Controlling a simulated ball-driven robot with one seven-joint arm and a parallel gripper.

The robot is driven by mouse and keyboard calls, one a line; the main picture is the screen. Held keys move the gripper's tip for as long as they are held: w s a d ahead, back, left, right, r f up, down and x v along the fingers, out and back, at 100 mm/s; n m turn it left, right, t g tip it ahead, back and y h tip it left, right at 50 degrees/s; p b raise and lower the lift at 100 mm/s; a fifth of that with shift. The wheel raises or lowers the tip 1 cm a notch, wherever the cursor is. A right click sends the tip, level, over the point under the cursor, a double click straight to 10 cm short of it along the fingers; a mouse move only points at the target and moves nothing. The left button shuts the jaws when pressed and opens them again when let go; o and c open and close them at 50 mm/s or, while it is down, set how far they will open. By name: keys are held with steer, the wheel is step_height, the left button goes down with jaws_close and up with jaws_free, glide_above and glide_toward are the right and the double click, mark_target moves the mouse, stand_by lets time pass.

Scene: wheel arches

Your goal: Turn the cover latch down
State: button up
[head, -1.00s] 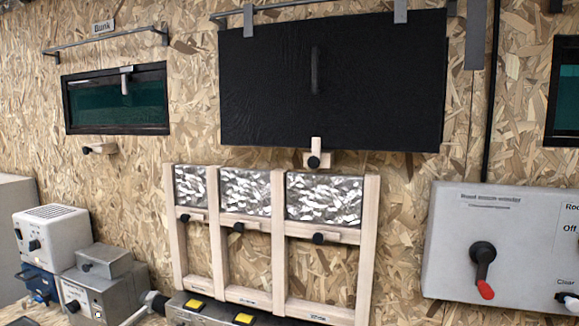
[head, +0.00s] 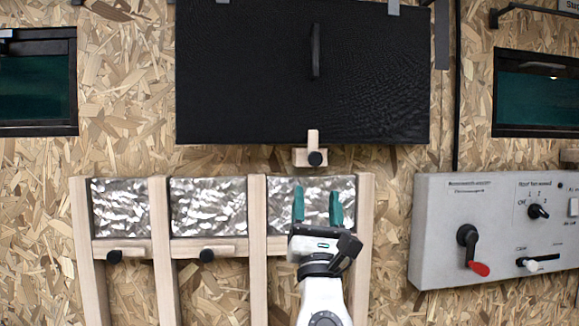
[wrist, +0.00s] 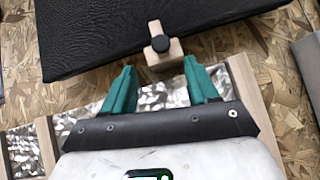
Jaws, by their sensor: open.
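The cover latch (head: 313,138) is a small pale wooden bar with a black round knob on a wooden block, just below the black cover (head: 250,80). The bar stands upright, its top end overlapping the cover's lower edge. My gripper (head: 318,206) is open and empty, with teal fingers pointing up, below the latch in the head view. In the wrist view the latch (wrist: 155,28) is ahead of my gripper (wrist: 159,66), above the gap between the fingertips and apart from them.
Wooden frames with shiny crinkled panels (head: 209,207) stand behind and left of my gripper, with their own knobbed latches lying level. A grey control box (head: 450,235) with a red-tipped lever is on the right. The black cover has a vertical handle (head: 316,50).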

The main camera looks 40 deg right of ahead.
mark_target(315, 161)
steer(key=p+x, duration=0.1)
steer(key=x, duration=0.9)
steer(key=shift+w+d+r+p, duration=0.1)
steer(key=shift+d+r+p, duration=0.1)
steer(key=shift+r+p, duration=0.15)
steer(key=c, duration=1)
